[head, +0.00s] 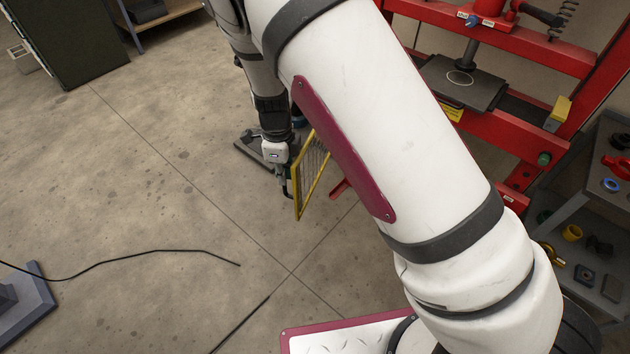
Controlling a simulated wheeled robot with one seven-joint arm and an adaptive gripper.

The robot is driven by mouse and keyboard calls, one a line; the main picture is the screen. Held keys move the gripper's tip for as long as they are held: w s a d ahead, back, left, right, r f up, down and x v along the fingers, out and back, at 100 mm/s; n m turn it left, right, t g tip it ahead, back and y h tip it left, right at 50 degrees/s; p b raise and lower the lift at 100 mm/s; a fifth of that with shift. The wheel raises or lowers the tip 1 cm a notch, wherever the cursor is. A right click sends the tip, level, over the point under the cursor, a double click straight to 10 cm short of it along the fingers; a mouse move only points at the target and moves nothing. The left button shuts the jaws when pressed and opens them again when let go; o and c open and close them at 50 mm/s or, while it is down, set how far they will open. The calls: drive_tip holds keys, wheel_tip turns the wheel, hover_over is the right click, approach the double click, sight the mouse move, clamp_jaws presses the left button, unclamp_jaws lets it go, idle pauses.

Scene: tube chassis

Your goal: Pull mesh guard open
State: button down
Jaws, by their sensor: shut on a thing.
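The mesh guard (312,178) has a yellow frame with wire mesh. It stands out at an angle in front of the red press frame (530,55), right of my gripper. My arm covers the guard's upper and right part, and its hinge side is hidden. My gripper (287,186) is shut at the guard's left edge, seemingly on the guard. The fingertips are small and partly hidden, so the exact grip point cannot be told.
A grey shelf cart (580,215) with small parts stands at the right. A dark cabinet (65,40) is at the upper left. A black cable (130,252) lies on the floor near a grey-blue base (30,300). The floor at left is mostly clear.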

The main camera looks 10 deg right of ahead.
drive_tip(key=w+a+m+b, duration=0.4)
drive_tip(key=w+a+b, duration=0.6)
drive_tip(key=w+a, duration=0.4)
drive_tip(key=shift+w, duration=0.65)
drive_tip(key=c, duration=1.7)
unclamp_jaws()
drive_tip(key=shift+s, duration=0.1)
drive_tip(key=r, duration=0.8)
drive_tip(key=a+r, duration=0.1)
drive_tip(key=r, duration=0.3)
drive_tip(key=shift+s, duration=0.15)
